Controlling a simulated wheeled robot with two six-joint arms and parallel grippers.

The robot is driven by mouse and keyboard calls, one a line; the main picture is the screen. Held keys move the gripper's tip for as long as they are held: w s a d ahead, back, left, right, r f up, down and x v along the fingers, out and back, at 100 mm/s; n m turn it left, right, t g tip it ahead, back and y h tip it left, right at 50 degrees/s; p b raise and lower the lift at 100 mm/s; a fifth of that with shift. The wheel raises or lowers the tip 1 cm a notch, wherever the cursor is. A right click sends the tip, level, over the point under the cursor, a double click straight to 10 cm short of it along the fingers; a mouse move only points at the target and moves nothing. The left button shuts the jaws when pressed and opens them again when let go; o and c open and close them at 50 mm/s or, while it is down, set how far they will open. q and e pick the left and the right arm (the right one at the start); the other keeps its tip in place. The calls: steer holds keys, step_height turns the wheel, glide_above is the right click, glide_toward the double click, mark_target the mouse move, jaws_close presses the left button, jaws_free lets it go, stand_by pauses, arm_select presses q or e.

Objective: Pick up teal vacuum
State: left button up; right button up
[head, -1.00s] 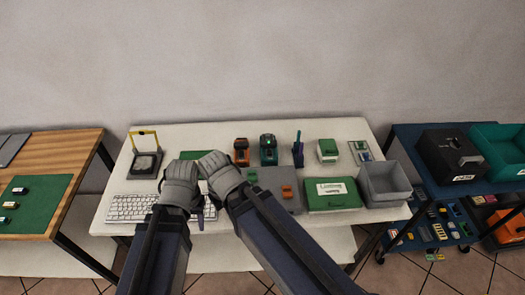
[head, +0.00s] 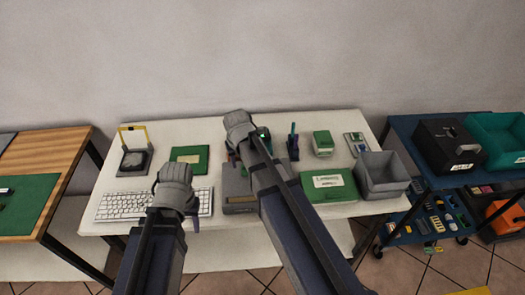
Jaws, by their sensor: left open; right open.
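The teal vacuum (head: 264,134) appears to be the dark teal device at the back middle of the white table. My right gripper and forearm cover most of it, and only part shows at their right edge. My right gripper (head: 238,119) is open, over the back of the table just left of the teal device. I cannot tell whether they touch. My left gripper (head: 174,170) is open and empty above the keyboard's right part, well away from the device.
A keyboard (head: 120,206), green board (head: 190,154), grey box (head: 235,204), dark upright tool (head: 293,146), green-topped box (head: 322,142), green carton (head: 328,187) and grey bin (head: 383,183) crowd the white table. The orange device is hidden behind my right arm.

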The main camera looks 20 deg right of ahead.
mark_target(264, 138)
steer(key=o, duration=0.6)
steer(key=w+d+m, duration=0.1)
steer(key=w+d, duration=0.2)
steer(key=d, duration=0.1)
steer(key=w+d+f+m+t+b, duration=0.1)
steer(key=w+d, duration=0.6)
steer(key=d, duration=0.1)
steer(key=shift+w+d+f+m+t+b, duration=0.1)
steer(key=shift+w+f+m+t+b, duration=0.2)
steer(key=shift+f+m+t+b, duration=0.1)
steer(key=shift+o, duration=0.9)
steer(key=shift+w+d+h, duration=0.1)
steer(key=shift+d+h, duration=0.1)
steer(key=shift+h, duration=0.1)
steer(key=b+x, duration=0.2)
steer(key=shift+w+f, duration=0.15)
steer(key=shift+f, duration=0.1)
steer(key=b+x, duration=0.5)
steer(key=shift+w, duration=0.45)
arm_select(q)
step_height(264, 138, down, 10)
steer(key=shift+r, duration=0.2)
arm_select(e)
steer(key=shift+r, duration=0.15)
